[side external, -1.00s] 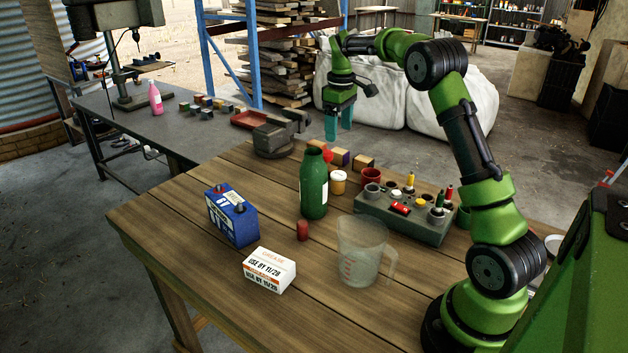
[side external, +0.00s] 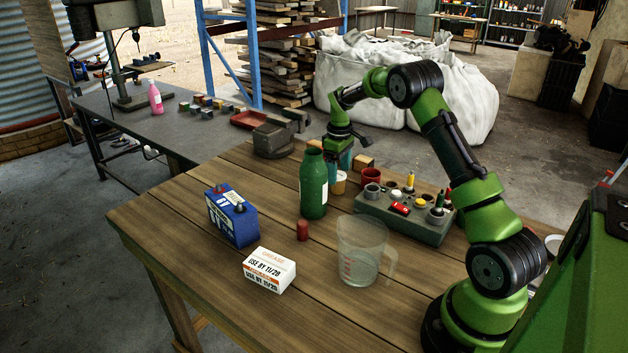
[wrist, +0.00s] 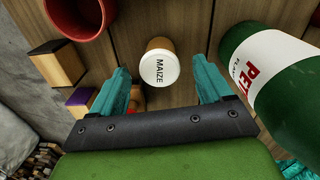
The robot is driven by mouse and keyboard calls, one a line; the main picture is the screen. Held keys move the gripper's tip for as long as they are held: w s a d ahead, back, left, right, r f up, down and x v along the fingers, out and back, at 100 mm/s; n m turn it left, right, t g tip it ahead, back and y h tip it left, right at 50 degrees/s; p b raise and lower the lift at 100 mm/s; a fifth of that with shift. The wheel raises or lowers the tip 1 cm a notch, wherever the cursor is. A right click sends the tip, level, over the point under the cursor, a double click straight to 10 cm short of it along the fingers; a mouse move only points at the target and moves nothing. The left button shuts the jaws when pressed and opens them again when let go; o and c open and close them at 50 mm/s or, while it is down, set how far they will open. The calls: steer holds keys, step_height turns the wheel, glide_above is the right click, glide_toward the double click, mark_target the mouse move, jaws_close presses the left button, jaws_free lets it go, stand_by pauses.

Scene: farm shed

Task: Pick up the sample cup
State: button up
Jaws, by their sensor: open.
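The sample cup, a small orange-tan cup with a white lid marked MAIZE (wrist: 158,66), stands upright on the table just ahead of my fingers in the wrist view. In the side view the cup (side external: 340,187) is partly hidden by my gripper above it. My gripper (side external: 339,163) points down with its teal fingers apart. In the wrist view my gripper (wrist: 162,74) is open and empty, with the cup's lid between the lines of the two fingertips. I cannot tell whether the fingers reach down beside the cup.
A green bottle (side external: 314,185) stands close beside the cup. A red cup (side external: 371,176), wooden blocks (side external: 363,162) and a grey rack (side external: 430,228) are near. A clear jug (side external: 361,262), blue battery (side external: 232,222) and white box (side external: 269,270) stand nearer the camera.

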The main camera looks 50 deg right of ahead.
steer(key=f, duration=0.4)
steer(key=shift+w, duration=0.2)
steer(key=c, duration=1.1)
